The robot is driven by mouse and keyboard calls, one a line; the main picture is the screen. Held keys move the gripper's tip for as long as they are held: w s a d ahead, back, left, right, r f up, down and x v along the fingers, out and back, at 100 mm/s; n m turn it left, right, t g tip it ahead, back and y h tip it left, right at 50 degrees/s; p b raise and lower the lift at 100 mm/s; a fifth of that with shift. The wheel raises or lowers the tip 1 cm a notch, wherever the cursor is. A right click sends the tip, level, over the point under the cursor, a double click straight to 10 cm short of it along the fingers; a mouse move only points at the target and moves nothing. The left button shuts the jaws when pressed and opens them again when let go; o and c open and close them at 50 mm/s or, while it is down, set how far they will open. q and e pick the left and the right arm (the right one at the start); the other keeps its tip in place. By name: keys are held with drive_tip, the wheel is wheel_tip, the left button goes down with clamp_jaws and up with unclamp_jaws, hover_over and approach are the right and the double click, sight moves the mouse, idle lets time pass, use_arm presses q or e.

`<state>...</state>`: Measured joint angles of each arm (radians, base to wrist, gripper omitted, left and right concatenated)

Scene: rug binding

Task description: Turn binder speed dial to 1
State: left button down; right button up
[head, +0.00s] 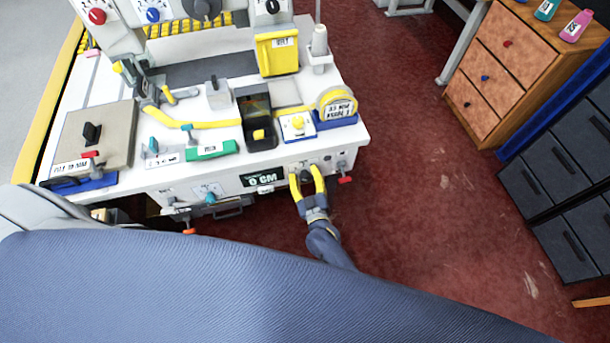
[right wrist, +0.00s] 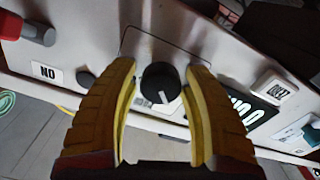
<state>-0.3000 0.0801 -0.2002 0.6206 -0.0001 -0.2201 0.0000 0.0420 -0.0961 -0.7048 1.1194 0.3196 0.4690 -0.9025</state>
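My right gripper (head: 307,178) has yellow fingers and reaches the white front panel of the binder table. In the right wrist view its fingers (right wrist: 160,95) stand on either side of a round black dial (right wrist: 160,84) with a white pointer mark. Narrow gaps seem to show between fingers and dial, so the gripper looks open around it. In the head view the fingers mostly hide this dial. Its scale numbers are too small to read, and no speed label is legible. My left gripper is not in view.
A display reading 0 CM (head: 263,178) is left of the gripper, and a red-handled part (head: 345,180) is right. Red, blue and black dials sit higher up. Red floor at right is open.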

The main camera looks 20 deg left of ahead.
drive_tip(key=shift+o, duration=0.9)
drive_tip(key=shift+f, duration=0.1)
drive_tip(key=shift+d, duration=0.1)
drive_tip(key=shift+s+d, duration=0.1)
drive_tip(key=shift+s, duration=0.15)
drive_tip(key=v, duration=1.1)
drive_tip(key=shift+s, duration=0.25)
drive_tip(key=shift+d, duration=0.1)
